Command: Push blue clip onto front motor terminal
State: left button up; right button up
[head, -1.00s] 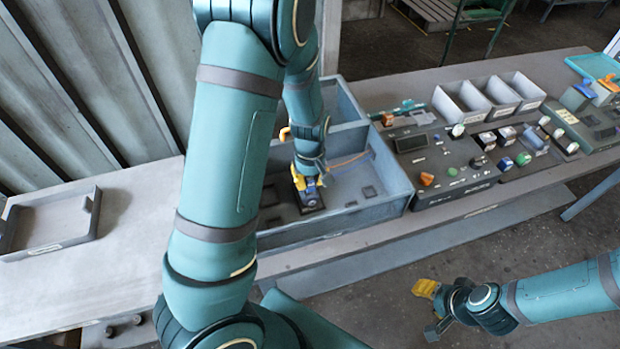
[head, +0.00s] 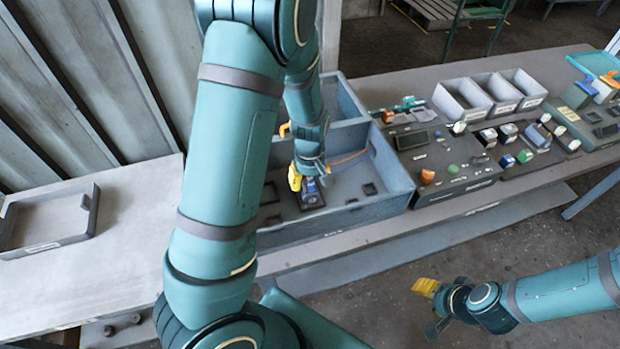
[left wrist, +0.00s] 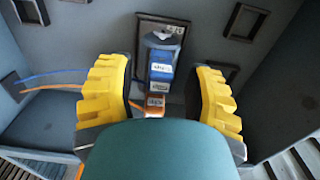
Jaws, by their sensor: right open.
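The blue clip (left wrist: 160,70), with a white label, sits at the end of the dark motor (left wrist: 164,41) in the left wrist view. An orange clip (left wrist: 153,104) lies just beside it, nearer my wrist. In the head view the motor (head: 311,193) stands on the floor of the blue-grey housing (head: 385,210). My left gripper (left wrist: 161,80) is open, its yellow fingers on either side of the blue clip with gaps to both. How fully the clip is seated cannot be told. My right gripper (head: 432,305) is open and empty, off the bench's front edge.
Blue and orange wires (left wrist: 55,82) run from the housing wall behind a left finger. The housing walls surround my left gripper closely. A control panel (head: 440,165) and grey bins (head: 490,92) stand at right; an empty tray (head: 45,245) lies at left.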

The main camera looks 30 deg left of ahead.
pick_arm(q)
jog(key=shift+r, duration=0.15)
notch_tip(320, 180, up, 12)
dwell(0.5)
jog(key=shift+s+f, duration=0.1)
jog(key=shift+f, duration=0.1)
pick_arm(e)
jog(key=shift+s+f, duration=0.1)
